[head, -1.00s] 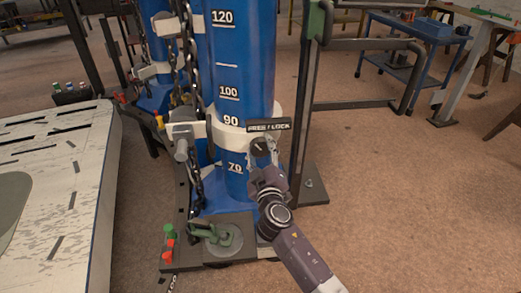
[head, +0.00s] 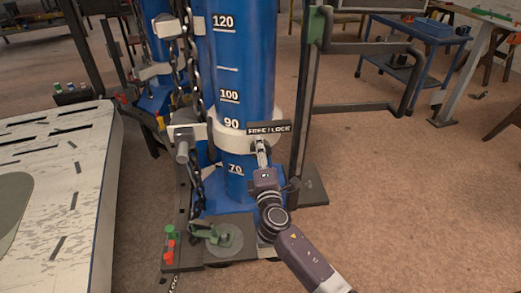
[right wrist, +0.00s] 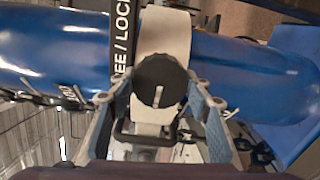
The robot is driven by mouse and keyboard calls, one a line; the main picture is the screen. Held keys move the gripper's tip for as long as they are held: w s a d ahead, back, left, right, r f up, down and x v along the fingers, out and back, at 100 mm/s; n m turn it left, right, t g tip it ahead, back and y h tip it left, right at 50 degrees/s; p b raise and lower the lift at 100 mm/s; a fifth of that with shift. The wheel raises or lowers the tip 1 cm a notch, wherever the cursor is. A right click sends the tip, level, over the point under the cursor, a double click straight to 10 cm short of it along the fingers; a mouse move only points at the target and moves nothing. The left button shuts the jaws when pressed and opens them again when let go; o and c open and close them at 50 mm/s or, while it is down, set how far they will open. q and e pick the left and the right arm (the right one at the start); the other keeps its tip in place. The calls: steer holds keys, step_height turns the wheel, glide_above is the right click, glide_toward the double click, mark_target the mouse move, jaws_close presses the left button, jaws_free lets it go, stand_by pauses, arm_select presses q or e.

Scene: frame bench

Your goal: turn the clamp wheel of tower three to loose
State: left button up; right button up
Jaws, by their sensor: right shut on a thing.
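The blue tower (head: 247,75) has height numbers and a white clamp collar (head: 233,141). A black sign reading FREE / LOCK (head: 269,128) sits on the collar. The clamp wheel (right wrist: 160,72) is a round black knob with a white mark; in the head view my gripper mostly hides it. My right gripper (head: 261,142) is at the collar, just below the sign. In the right wrist view its two fingers (right wrist: 159,92) flank the wheel and are shut on it. My left gripper is not in view.
A chain (head: 194,95) hangs left of the tower. A dark upright post and handle frame (head: 362,106) stand right of it. A dark base with a green clamp (head: 212,235) is at the foot.

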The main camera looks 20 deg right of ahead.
steer(key=n+p, duration=0.2)
steer(key=n, duration=0.4)
steer(key=n+p, duration=0.1)
steer(key=n, duration=0.3)
steer(key=shift+p, duration=0.4)
steer(key=shift+n+p, duration=0.8)
steer(key=shift+n, duration=1)
steer(key=shift+f, duration=0.1)
steer(key=o, duration=1.2)
steer(key=shift+c, duration=0.2)
